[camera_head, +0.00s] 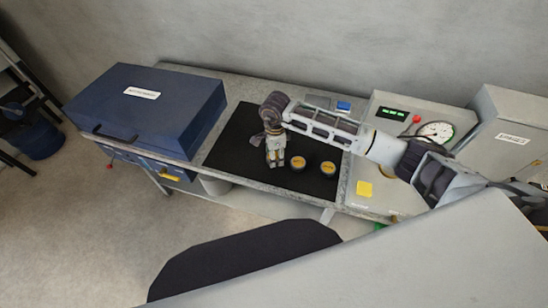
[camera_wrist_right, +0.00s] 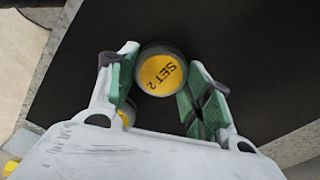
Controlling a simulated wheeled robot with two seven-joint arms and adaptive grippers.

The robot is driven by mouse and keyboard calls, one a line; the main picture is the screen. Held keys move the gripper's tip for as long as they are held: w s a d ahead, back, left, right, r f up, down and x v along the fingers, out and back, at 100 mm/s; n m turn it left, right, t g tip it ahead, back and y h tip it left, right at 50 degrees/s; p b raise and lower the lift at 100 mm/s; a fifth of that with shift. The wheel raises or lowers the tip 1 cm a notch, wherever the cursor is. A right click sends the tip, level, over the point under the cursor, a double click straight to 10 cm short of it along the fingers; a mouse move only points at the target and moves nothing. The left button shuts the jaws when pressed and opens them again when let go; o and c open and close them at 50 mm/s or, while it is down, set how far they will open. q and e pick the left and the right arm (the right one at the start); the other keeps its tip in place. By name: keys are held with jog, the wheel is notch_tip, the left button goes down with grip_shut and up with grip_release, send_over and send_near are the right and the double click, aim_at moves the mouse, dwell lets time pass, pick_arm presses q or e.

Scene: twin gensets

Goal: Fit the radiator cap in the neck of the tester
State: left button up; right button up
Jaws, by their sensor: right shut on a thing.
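A round cap with a yellow top marked "SET 2" (camera_wrist_right: 162,74) sits between the green-padded fingers of my right gripper (camera_wrist_right: 160,85), which is shut on it. In the head view this gripper (camera_head: 275,160) points down over the black mat; the held cap is not clearly made out there. Two yellow-topped caps, one nearer the gripper (camera_head: 298,162) and one to its right (camera_head: 328,168), are on the mat. Part of another yellow top (camera_wrist_right: 127,116) shows behind the left finger in the wrist view. A grey unit with a round gauge (camera_head: 436,131) stands at the right; no neck is made out. My left gripper is out of view.
The black mat (camera_head: 237,139) covers the middle of the bench. A blue case (camera_head: 185,112) stands at the left, a labelled grey box (camera_head: 515,120) at the far right.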

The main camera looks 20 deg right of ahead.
jog(key=shift+r, duration=0.1)
notch_tip(320, 180, up, 10)
jog(key=b, duration=0.1)
dwell(0.6)
dwell(0.7)
